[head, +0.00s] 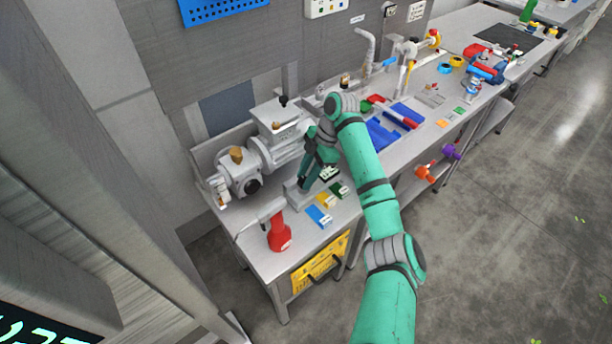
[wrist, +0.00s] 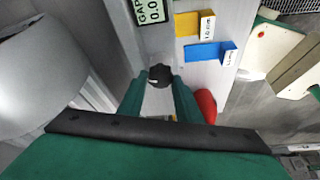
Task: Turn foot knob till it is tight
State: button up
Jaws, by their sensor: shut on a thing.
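The foot knob (wrist: 159,76) is a small black knob with a light mark, seen in the middle of the wrist view on a pale grey metal surface. My gripper (wrist: 159,88) has one green finger on each side of the knob and is shut on it. In the head view my gripper (head: 306,184) points down beside the grey motor and pump unit (head: 279,148), and the knob is hidden there. A small display reading "GAP" and a partly cut-off number (wrist: 152,11) stands just beyond the knob. I cannot tell from the picture how tight the knob is.
A yellow block (wrist: 194,23) and a blue block (wrist: 205,52) lie close to my fingers. A red tool (head: 279,236) stands near the bench's front left corner. Blue trays (head: 381,134) lie to the right of my arm. The bench (head: 262,262) is free at its front edge.

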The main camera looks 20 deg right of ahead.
jog(key=o, duration=1)
jog(key=shift+o, duration=0.2)
jog(key=v, duration=1)
jog(key=shift+r, duration=0.4)
jog(key=shift+d, duration=0.1)
